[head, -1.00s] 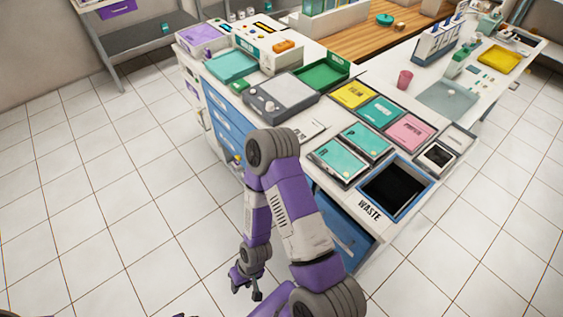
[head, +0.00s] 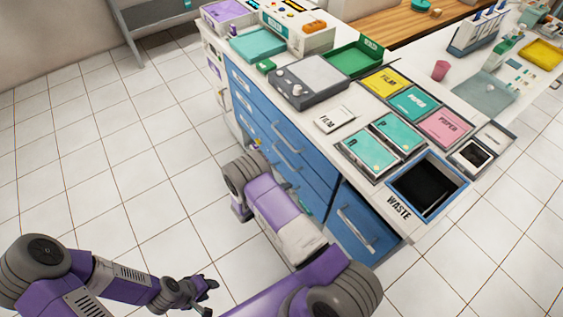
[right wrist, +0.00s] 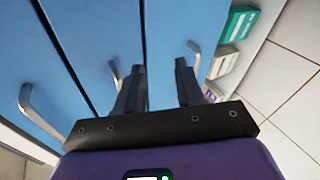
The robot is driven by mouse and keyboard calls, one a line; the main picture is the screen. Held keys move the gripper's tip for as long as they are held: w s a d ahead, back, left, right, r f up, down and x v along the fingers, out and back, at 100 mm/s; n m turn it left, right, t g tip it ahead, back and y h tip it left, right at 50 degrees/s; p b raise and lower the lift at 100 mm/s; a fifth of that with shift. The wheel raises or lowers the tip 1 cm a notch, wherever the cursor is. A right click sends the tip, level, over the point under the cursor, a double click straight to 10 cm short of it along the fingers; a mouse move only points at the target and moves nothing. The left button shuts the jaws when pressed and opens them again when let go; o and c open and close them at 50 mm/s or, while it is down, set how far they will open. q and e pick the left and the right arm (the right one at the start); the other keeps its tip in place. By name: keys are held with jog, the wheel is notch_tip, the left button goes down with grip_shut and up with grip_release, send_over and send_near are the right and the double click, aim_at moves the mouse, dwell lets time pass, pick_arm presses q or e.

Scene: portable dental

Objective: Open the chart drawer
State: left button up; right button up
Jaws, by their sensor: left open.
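The cabinet's blue drawer fronts (head: 291,152), with silver bar handles, face left in the head view. Their labels are too small to read, so I cannot tell which is the chart drawer. In the right wrist view, blue fronts (right wrist: 100,28) fill the left and middle. My right gripper (right wrist: 160,72) is open before them, nothing visible between its fingers. One handle (right wrist: 194,58) is just right of the right finger; another (right wrist: 113,73) is left of the left finger. My right arm hides this gripper in the head view. My left gripper (head: 207,290) is open over the floor.
The counter carries a waste bin opening (head: 428,187), teal trays (head: 369,151), a grey device (head: 308,80) and a green tray (head: 355,60). In the right wrist view, teal and white boxes (right wrist: 237,27) stand right of the drawers. Tiled floor at left is clear.

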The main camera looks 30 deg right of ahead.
jog(key=w+a+r+t+h, duration=0.1)
jog(key=w+r+t+h, duration=0.1)
jog(key=w+r+t, duration=0.45)
jog(key=w+d+f+g+b, duration=0.1)
jog(key=w+d+f+b, duration=0.1)
jog(key=d, duration=0.4)
jog(key=w+f, duration=0.1)
jog(key=w, duration=0.1)
jog(key=shift+w+d+n+g, duration=0.15)
jog(key=shift+w+n+g, duration=0.15)
jog(key=shift+g, duration=0.05)
jog(key=shift+f, duration=0.1)
jog(key=shift+c, duration=0.4)
grip_shut()
